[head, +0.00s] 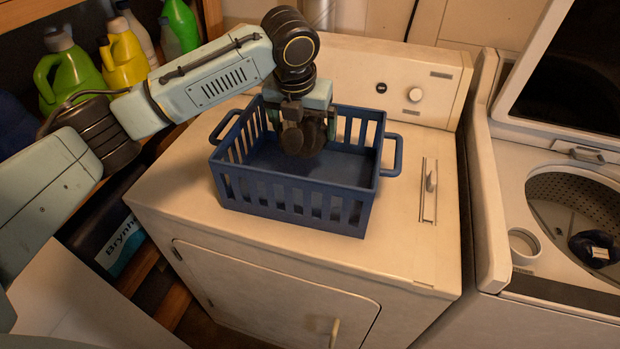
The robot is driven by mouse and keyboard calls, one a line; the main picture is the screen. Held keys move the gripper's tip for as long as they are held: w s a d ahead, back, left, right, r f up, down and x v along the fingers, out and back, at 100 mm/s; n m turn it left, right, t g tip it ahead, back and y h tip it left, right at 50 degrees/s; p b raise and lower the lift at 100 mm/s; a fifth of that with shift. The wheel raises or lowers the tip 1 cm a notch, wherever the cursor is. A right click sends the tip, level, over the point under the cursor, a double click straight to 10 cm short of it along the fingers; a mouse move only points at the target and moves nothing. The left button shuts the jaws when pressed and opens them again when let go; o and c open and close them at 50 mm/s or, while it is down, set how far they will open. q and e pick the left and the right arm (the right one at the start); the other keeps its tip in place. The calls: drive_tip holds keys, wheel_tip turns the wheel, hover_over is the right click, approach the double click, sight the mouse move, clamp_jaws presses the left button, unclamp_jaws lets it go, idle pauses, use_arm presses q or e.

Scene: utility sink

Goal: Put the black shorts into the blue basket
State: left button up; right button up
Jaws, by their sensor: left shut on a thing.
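My left gripper (305,122) reaches down over the blue basket (290,200) from its back left side. It is shut on a small, dark, crumpled bundle that looks like the black shorts (303,142). The bundle hangs below the fingers, inside the outline of the basket opening. I cannot tell whether it touches the basket floor. The basket stands upright on top of the white dryer (400,225), with slatted walls and a handle at each end. The rest of its visible floor is bare. My right gripper is not in view.
An open washer (520,220) stands to the right, with a dark folded item (593,248) bearing a white label in its drum. Green and yellow bottles (122,55) stand on the left. The dryer top is clear right of the basket.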

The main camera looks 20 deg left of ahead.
sight(297, 131)
use_arm(q)
drive_tip(key=x, duration=0.1)
drive_tip(key=b+x, duration=0.1)
drive_tip(key=shift+s+f, duration=0.15)
drive_tip(key=shift+f, duration=0.2)
wheel_tip(297, 131, down, 4)
drive_tip(key=shift+s+r, duration=0.1)
drive_tip(key=shift+r, duration=0.05)
drive_tip(key=shift+f, duration=0.35)
wheel_tip(297, 131, down, 4)
drive_tip(key=shift+f+b, duration=0.25)
drive_tip(key=shift+b, duration=0.15)
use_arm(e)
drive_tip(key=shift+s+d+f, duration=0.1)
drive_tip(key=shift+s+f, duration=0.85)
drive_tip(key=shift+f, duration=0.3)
use_arm(q)
drive_tip(key=o, duration=0.7)
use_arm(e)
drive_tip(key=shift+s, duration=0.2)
use_arm(q)
drive_tip(key=p+v, duration=0.1)
drive_tip(key=v, duration=1.1)
drive_tip(key=shift+p, duration=0.3)
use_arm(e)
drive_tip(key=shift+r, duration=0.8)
